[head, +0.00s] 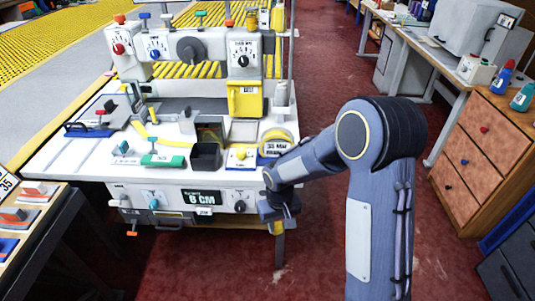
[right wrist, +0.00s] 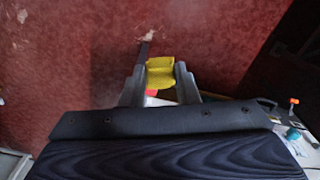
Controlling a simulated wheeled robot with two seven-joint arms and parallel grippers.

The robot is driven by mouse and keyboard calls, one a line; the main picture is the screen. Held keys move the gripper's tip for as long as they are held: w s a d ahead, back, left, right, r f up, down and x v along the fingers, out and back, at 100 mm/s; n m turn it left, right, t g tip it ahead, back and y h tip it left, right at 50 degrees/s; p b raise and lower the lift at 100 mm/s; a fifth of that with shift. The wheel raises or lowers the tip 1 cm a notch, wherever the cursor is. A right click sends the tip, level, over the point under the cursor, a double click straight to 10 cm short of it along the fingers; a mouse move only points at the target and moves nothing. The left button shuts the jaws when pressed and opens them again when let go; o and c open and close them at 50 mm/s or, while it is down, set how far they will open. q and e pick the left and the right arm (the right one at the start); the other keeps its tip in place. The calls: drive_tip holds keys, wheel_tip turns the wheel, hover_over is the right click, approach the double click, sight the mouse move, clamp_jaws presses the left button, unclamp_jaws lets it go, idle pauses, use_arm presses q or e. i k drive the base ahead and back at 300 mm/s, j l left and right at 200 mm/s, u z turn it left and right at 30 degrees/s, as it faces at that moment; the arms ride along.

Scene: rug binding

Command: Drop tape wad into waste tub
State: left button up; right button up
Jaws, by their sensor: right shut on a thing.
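My right gripper (right wrist: 160,80) is shut on the yellow tape wad (right wrist: 160,72), which sits between its two grey fingers in the right wrist view. In the head view the right gripper (head: 278,212) hangs off the front right corner of the white machine table, over the red floor. A bit of yellow shows just under it there. A small dark open-topped tub (head: 206,157) stands on the machine table, left of the gripper. I cannot tell whether it is the waste tub; no label is readable. My left gripper is not in view.
The machine table (head: 75,160) carries a yellow bin (head: 243,100), a round yellow tape roll (head: 276,143), a green block (head: 163,160) and other small parts. A wooden drawer cabinet (head: 475,150) stands at the right. The red floor (head: 320,60) between them is clear.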

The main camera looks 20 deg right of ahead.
sight(212, 163)
drive_tip(key=i+j+z, duration=0.15)
drive_tip(key=j+z, duration=0.25)
drive_tip(key=i+j+z, duration=0.1)
drive_tip(key=j+z, duration=0.7)
drive_tip(key=j, duration=0.2)
drive_tip(key=i+j, duration=0.5)
drive_tip(key=k, duration=0.45)
drive_tip(key=i+l+u, duration=0.1)
drive_tip(key=l+u, duration=0.35)
drive_tip(key=l, duration=0.85)
